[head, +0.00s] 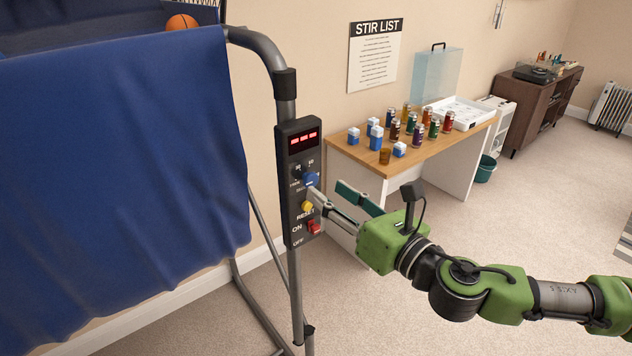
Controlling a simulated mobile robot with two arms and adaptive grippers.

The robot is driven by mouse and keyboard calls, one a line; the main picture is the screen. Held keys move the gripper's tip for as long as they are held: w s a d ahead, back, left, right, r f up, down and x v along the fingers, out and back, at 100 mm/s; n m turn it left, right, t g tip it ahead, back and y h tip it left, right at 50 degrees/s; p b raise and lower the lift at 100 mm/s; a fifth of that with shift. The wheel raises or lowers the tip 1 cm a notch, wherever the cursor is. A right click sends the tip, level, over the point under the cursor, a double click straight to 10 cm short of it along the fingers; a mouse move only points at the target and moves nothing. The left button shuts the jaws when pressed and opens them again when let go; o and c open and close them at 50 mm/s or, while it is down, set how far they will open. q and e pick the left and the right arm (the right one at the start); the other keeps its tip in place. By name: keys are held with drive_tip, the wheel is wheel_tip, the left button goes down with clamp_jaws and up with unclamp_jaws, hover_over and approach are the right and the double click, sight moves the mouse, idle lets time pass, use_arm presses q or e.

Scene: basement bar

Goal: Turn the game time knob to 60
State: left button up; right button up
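The black control box (299,188) is mounted on the metal post of the basketball arcade game. It has a red lit display (303,138) at the top, whose digits are too small to read. A blue knob (310,178) sits below the display. A yellow button (307,206) and a red on/off switch (314,227) are lower down. My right gripper (326,190) comes in from the right with its fingers apart. One fingertip is at or very near the blue knob; I cannot tell if it touches. My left gripper is not in view.
A blue cloth (120,180) and a basketball (181,22) are on the left. A wooden-topped table (355,158) with several cans and small boxes stands behind my gripper. A teal bin (486,168) is on the carpet, which is open at right.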

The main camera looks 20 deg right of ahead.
sight(313, 180)
drive_tip(key=p+x, duration=0.1)
drive_tip(key=x, duration=0.4)
drive_tip(key=shift+w+p, duration=0.2)
drive_tip(key=shift+p, duration=0.15)
drive_tip(key=c, duration=1.1)
